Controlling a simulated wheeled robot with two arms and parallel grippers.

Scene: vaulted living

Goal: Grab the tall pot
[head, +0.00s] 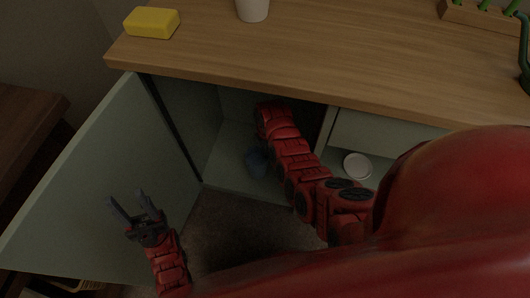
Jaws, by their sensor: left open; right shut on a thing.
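A dark bluish pot (257,163) shows dimly inside the open cabinet, low and just left of my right arm; its full shape is hard to tell in the shadow. My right arm reaches into the cabinet under the countertop. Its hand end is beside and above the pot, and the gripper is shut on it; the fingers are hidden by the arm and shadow. My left gripper (134,211) is open and empty, in front of the open cabinet door at the lower left.
The green-grey cabinet door (100,185) stands open on the left. The wooden countertop (320,50) above holds a yellow sponge (152,22), a white cup (252,9) and a wooden block (485,15) with green items. A white round dish (357,166) sits in the right compartment.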

